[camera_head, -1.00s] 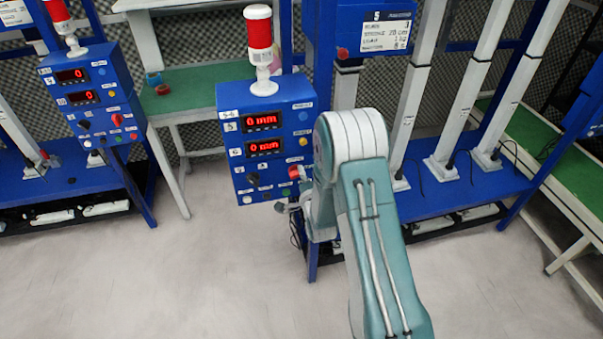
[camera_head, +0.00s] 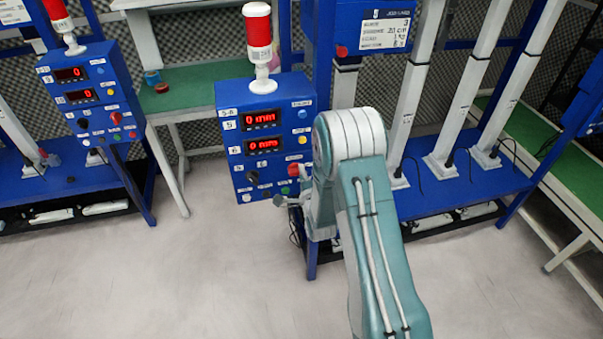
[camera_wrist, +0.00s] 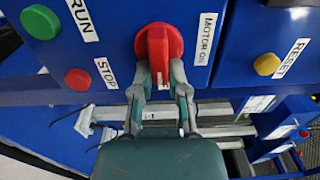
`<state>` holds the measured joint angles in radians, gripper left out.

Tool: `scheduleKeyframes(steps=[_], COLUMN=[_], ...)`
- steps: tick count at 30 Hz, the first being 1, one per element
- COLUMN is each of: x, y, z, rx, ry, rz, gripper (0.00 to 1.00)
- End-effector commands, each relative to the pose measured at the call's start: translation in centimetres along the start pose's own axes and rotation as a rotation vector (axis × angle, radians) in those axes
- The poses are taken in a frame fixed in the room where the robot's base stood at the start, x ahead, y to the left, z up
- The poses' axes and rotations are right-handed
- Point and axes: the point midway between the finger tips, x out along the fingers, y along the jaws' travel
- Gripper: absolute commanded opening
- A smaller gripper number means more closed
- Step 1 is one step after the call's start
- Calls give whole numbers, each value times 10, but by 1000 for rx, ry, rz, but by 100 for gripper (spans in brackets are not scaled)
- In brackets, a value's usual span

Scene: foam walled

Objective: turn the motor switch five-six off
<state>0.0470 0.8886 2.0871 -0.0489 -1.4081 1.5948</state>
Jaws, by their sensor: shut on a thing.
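The motor switch is a red rotary knob (camera_wrist: 150,42) on the blue panel, beside a label reading "MOTOR" in the wrist view. Its raised grip bar stands upright in that picture. My gripper (camera_wrist: 159,82) has its two fingers closed on either side of the lower end of the bar. In the head view the blue five-six control box (camera_head: 236,166) carries two lit red displays. The red knob (camera_head: 293,169) shows at its lower right. My gripper (camera_head: 292,199) is small there, at the box's lower right corner, partly hidden by my arm.
In the wrist view a green RUN button (camera_wrist: 40,22), a red STOP button (camera_wrist: 78,79) and a yellow RESET button (camera_wrist: 267,64) surround the knob. A red-and-white lamp (camera_head: 258,45) tops the box. A similar control box (camera_head: 92,95) stands at left. Floor in front is clear.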

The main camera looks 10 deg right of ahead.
Motion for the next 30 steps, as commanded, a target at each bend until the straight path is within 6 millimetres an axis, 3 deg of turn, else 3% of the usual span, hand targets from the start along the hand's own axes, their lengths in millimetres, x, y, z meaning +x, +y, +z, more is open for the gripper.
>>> scheduleKeyframes(steps=[2,3,5,15,19,30], x=[-2,-2,-2,-2,-10,-83], y=[4,5,4,2,2,3], z=[-2,-2,-2,0,0,-1], rx=[1,1,1,-1,-1,0], ry=[6,6,5,2,2,3], rz=[13,14,13,6,5,10], gripper=[0,33,54,54,54,54])
